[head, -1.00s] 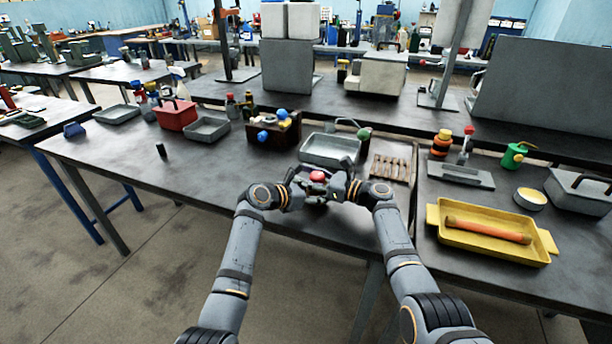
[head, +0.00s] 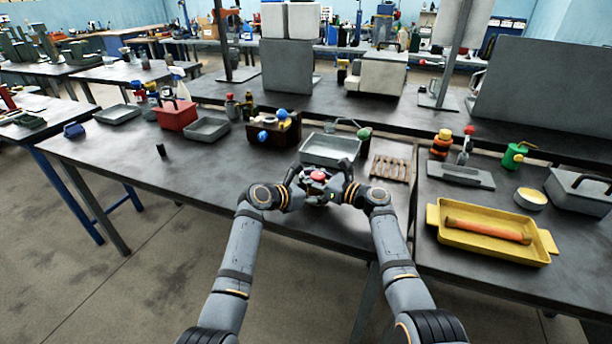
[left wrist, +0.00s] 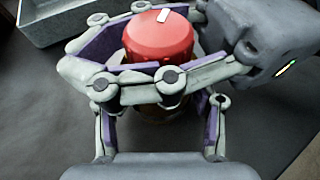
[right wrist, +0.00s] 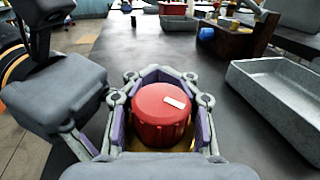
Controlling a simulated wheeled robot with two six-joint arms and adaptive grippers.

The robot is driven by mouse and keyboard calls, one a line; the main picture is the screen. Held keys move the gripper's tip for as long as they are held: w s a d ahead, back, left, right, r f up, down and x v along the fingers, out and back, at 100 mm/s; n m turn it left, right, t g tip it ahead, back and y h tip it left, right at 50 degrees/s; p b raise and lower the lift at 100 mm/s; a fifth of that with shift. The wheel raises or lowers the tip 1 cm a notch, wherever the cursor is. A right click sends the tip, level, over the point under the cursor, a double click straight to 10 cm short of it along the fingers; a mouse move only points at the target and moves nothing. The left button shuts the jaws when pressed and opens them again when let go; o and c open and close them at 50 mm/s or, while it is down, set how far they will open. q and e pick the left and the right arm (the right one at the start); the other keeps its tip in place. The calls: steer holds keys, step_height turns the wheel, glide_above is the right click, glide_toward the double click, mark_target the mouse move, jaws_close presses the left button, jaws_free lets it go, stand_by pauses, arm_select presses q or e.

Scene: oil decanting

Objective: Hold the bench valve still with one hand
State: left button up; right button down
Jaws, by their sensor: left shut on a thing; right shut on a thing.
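The bench valve shows its red knob (head: 317,176) with a white mark on top, near the front edge of the bench. The knob is also in the left wrist view (left wrist: 160,40) and the right wrist view (right wrist: 162,113). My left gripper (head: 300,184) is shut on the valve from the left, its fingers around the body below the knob. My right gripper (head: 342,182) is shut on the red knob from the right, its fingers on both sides. A brassy part (right wrist: 170,147) shows under the knob. The rest of the valve's base is hidden by the fingers.
A grey metal tray (head: 328,150) stands just behind the valve. A wooden rack (head: 390,168) lies to the right. A yellow tray (head: 470,248) with an orange tube is further right. The bench to the left is mostly clear.

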mark_target(324, 181)
steer(key=shift+w+d+m+t+h, duration=0.1)
steer(key=shift+d+m+t+h, duration=0.05)
steer(key=shift+m+t+h, duration=0.35)
steer(key=shift+w+d+m+t+h, duration=0.15)
steer(key=shift+m+t+h, duration=0.2)
steer(key=shift+t, duration=0.25)
steer(key=c, duration=1.1)
jaws_free()
steer(key=shift+a, duration=0.1)
steer(key=v, duration=1.2)
steer(key=shift+f, duration=0.1)
steer(key=shift+o, duration=1.6)
steer(key=d, duration=0.1)
steer(key=s+d, duration=0.1)
steer(key=d+g+y, duration=0.1)
steer(key=shift+s+d+r+n, duration=0.2)
steer(key=shift+s+r+n, duration=0.05)
steer(key=shift+s+n, duration=0.15)
steer(key=x, duration=1.2)
steer(key=shift+w+a, duration=0.1)
